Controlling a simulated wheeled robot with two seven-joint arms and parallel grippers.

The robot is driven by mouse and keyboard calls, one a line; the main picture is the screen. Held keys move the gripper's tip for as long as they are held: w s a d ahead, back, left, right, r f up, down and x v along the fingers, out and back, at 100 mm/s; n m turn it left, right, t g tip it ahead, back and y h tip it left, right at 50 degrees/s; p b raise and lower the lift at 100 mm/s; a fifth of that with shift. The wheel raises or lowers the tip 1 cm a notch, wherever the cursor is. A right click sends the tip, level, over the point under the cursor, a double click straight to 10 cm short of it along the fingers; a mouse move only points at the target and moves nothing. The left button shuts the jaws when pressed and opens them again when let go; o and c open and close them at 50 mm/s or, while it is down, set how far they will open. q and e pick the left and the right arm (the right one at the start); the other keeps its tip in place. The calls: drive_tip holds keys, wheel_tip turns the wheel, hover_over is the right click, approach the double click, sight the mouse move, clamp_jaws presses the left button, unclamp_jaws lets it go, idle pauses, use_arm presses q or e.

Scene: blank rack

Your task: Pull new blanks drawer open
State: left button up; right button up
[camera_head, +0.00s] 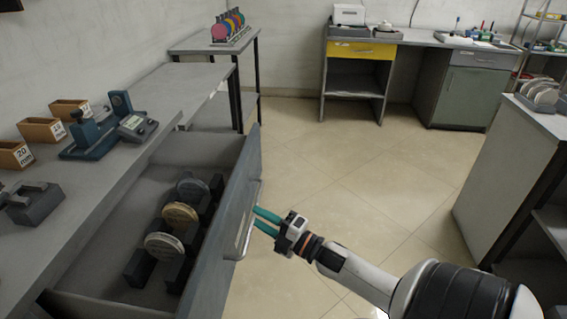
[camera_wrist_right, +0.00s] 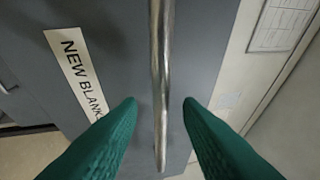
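The new blanks drawer (camera_head: 229,210) stands pulled out from under the left bench, its inside showing. Several round discs (camera_head: 180,215) sit upright in dark holders inside. In the right wrist view the grey front carries a label (camera_wrist_right: 78,70) reading "NEW BLANK", its end hidden by a finger. The metal bar handle (camera_wrist_right: 160,60) runs between the green fingers of my right gripper (camera_wrist_right: 159,101), with a gap on both sides. In the head view my right gripper (camera_head: 262,221) is at the handle on the drawer's outer face. My left gripper is not in view.
The left bench (camera_head: 100,190) holds small wooden boxes (camera_head: 42,130) and a blue-grey measuring device (camera_head: 110,128). A white cabinet (camera_head: 510,165) stands at the right. The tiled floor (camera_head: 350,170) between them is clear.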

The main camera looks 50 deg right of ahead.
drive_tip(key=v, duration=0.9)
drive_tip(key=shift+s, duration=0.2)
drive_tip(key=shift+f, duration=0.1)
